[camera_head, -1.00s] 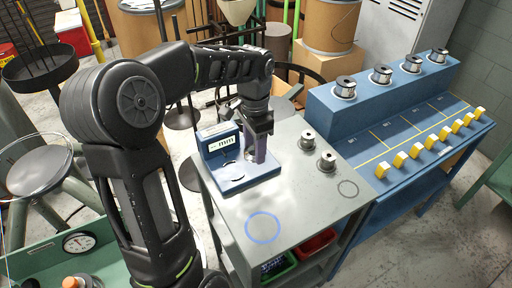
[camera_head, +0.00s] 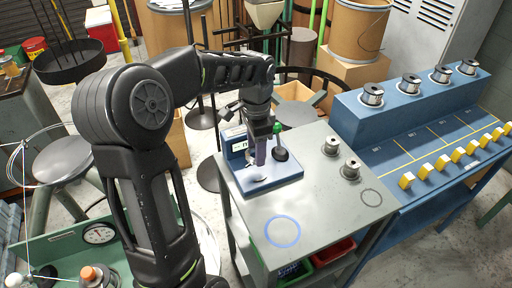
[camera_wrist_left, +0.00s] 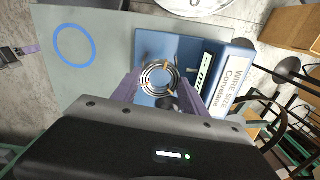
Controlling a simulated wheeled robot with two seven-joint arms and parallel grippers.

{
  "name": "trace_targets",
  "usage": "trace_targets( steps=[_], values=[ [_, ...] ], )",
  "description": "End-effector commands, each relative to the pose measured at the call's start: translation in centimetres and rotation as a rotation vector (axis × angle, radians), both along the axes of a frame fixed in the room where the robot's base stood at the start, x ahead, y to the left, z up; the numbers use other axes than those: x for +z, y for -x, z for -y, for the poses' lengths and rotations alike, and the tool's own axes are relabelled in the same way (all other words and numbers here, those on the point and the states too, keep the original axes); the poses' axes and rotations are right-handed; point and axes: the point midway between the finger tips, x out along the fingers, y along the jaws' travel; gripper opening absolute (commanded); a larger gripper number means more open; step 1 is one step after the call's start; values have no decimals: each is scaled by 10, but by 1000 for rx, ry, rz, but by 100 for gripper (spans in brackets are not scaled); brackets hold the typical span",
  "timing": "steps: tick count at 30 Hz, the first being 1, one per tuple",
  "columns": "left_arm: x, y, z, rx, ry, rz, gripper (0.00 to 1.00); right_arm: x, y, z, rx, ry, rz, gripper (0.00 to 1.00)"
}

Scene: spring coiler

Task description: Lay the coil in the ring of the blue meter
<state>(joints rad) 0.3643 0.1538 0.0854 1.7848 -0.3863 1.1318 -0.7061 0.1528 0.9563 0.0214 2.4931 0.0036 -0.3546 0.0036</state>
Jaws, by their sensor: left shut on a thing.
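My left gripper (camera_head: 261,160) points down over the base of the blue meter (camera_head: 280,174), with its purple fingers just in front of the display. In the left wrist view the gripper (camera_wrist_left: 155,88) is shut on the coil (camera_wrist_left: 160,79), a round bundle of silvery wire with yellowish ties. The coil is hidden in the head view. The wrist view shows the blue meter (camera_wrist_left: 210,50) with its "WIRE SIZE" label. A pale round patch (camera_head: 256,179) shows on the meter's base, partly covered. I cannot tell whether the coil touches the base. My right gripper is not in view.
Two spools (camera_head: 350,169) stand right of the meter. A green-topped dark object (camera_head: 279,150) is close to the gripper's right. The table front is clear.

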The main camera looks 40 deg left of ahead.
Motion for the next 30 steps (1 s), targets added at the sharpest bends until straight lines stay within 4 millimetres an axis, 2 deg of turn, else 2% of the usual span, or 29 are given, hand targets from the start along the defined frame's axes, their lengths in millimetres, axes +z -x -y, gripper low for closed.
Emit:
trace_targets(
  steps=[3,9,30],
  values=[
    [-16,0,0,0,0,0,1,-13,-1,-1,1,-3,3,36],
    [-29,0,0,0,0,0,1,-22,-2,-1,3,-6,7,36],
    [-31,0,0,0,0,0,1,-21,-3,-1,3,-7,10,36]
  ],
)
